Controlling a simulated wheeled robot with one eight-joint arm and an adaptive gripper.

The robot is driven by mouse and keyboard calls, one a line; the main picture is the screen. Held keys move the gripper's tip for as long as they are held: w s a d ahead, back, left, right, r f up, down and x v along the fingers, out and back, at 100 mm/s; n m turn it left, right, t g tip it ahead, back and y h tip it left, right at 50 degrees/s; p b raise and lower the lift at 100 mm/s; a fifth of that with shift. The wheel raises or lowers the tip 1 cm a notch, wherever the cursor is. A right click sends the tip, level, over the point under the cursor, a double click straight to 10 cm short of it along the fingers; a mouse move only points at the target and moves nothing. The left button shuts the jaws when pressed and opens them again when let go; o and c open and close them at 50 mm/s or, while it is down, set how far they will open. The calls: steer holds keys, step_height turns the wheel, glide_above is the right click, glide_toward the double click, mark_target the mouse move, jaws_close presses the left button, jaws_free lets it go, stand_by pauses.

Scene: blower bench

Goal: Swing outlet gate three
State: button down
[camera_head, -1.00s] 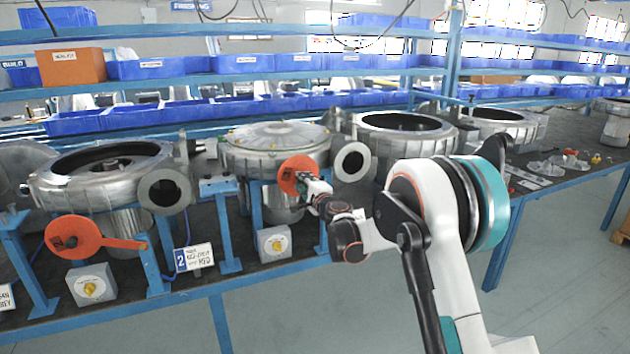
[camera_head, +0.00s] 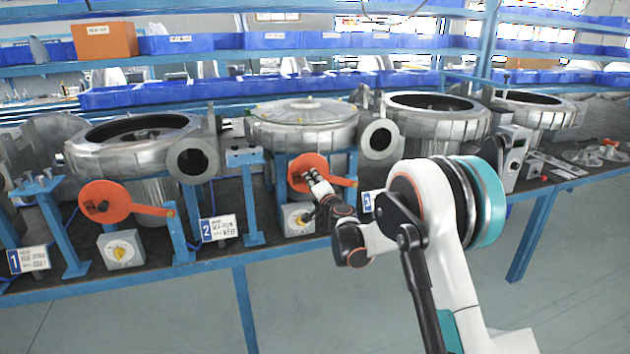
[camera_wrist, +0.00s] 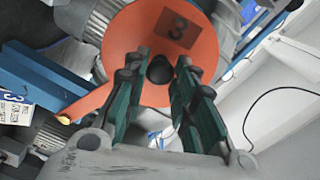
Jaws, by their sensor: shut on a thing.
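Outlet gate three is an orange disc (camera_head: 303,168) with an arm reaching to the right, in front of the middle blower with a closed lid. In the wrist view the disc (camera_wrist: 125,45) bears a dark square marked 3, and its arm points to the lower left. A dark round knob (camera_wrist: 160,70) stands on the disc. My gripper (camera_wrist: 161,62) has its green-padded fingers on both sides of the knob, shut on it. In the head view my gripper (camera_head: 316,182) is at the disc's lower right and hides part of it.
Another orange gate (camera_head: 108,203) sits to the left, near number plate 2 (camera_head: 218,228). Grey boxes with yellow knobs (camera_head: 121,251) stand below the gates. A grey device (camera_head: 512,155) stands on the bench at right. Open floor (camera_head: 420,290) lies in front of the bench.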

steer(key=shift+s+a+f, duration=0.1)
steer(key=shift+s+f, duration=0.05)
steer(key=shift+f, duration=0.05)
steer(key=c, duration=1.3)
jaws_free()
steer(key=v, duration=1.2)
steer(key=shift+r, duration=0.1)
